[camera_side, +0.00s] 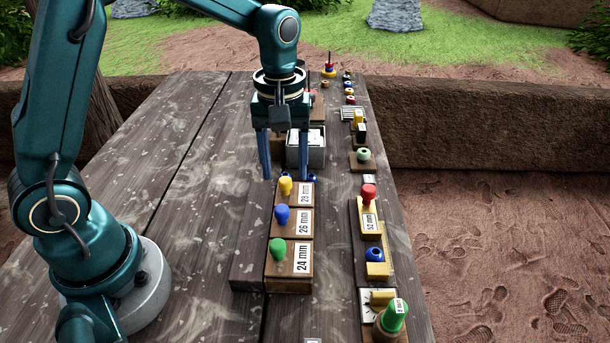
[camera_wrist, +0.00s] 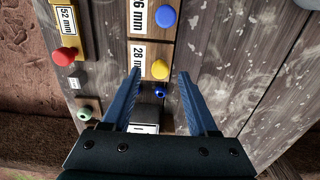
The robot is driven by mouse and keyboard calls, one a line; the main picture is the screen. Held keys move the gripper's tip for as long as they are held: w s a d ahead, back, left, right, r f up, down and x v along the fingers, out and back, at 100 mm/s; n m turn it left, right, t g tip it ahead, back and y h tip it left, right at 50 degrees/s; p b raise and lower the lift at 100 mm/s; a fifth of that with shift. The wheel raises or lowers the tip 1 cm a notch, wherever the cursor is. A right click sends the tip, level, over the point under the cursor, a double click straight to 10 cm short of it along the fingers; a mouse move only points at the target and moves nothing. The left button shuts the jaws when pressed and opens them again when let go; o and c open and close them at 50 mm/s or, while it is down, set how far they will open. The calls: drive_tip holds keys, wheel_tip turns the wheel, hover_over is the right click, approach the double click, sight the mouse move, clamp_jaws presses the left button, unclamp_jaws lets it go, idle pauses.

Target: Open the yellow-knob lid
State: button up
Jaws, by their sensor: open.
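The yellow knob (camera_side: 286,186) stands on a brown wooden lid (camera_side: 298,194) with a white label, at the far end of a row of lids. In the wrist view the yellow knob (camera_wrist: 160,69) appears between my fingertips, and the label partly reads 28. My gripper (camera_side: 286,178) points down and is open and empty, with its blue fingers at the far edge of this lid. In the wrist view my gripper (camera_wrist: 159,74) shows a gap on both sides of the knob. The lid looks closed. The exact height of the fingertips above it is hard to tell.
Lids with a blue knob (camera_side: 282,214) and a green knob (camera_side: 278,247) stand nearer in the row. A small dark-blue piece (camera_wrist: 159,90) lies just beyond the yellow knob. A grey box (camera_side: 317,152) stands behind. A red knob (camera_side: 368,192) is to the right. The left tabletop is clear.

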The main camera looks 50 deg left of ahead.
drive_tip(key=shift+f, duration=0.85)
clamp_jaws()
idle(0.8)
